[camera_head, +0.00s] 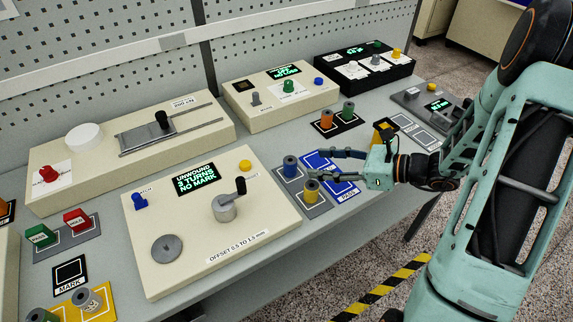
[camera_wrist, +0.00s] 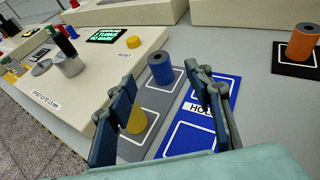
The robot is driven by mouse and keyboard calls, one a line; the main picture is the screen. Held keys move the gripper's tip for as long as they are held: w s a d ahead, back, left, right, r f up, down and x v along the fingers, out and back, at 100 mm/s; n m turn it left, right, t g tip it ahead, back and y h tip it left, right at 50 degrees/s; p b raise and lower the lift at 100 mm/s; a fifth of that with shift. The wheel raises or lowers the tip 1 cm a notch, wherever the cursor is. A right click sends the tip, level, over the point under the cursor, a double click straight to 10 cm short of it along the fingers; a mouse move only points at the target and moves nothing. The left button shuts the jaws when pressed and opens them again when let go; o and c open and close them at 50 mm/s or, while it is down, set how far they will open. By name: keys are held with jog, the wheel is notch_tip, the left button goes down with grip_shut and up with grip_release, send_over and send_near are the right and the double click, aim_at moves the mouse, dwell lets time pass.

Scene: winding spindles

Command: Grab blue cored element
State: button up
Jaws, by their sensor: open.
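The blue cored element (camera_head: 291,167) is a short blue cylinder with a dark hole in its top. It stands upright on the grey two-slot mat (camera_head: 316,211), behind a yellow cored element (camera_head: 311,190). In the wrist view the blue element (camera_wrist: 160,68) stands ahead of and between my open fingers, beyond their tips. My gripper (camera_head: 325,165) is open and empty, reaching in from the right over the blue mat (camera_head: 319,158). In the wrist view my gripper (camera_wrist: 166,80) has one finger partly covering the yellow element (camera_wrist: 136,120).
A cream winding machine (camera_head: 211,247) with a crank and display stands left of the mats. Orange (camera_head: 326,120) and green (camera_head: 348,110) cored elements stand on a black mat behind. A yellow and black piece (camera_head: 383,131) stands close to my gripper. The blue mat's slots look empty.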

aim_at(294, 161)
jog(key=p+x, duration=0.1)
jog(key=x, duration=0.8)
jog(key=shift+w+a+f, duration=0.1)
jog(key=shift+a, duration=0.25)
jog(key=c, duration=1.2)
jog(key=shift+c, duration=0.4)
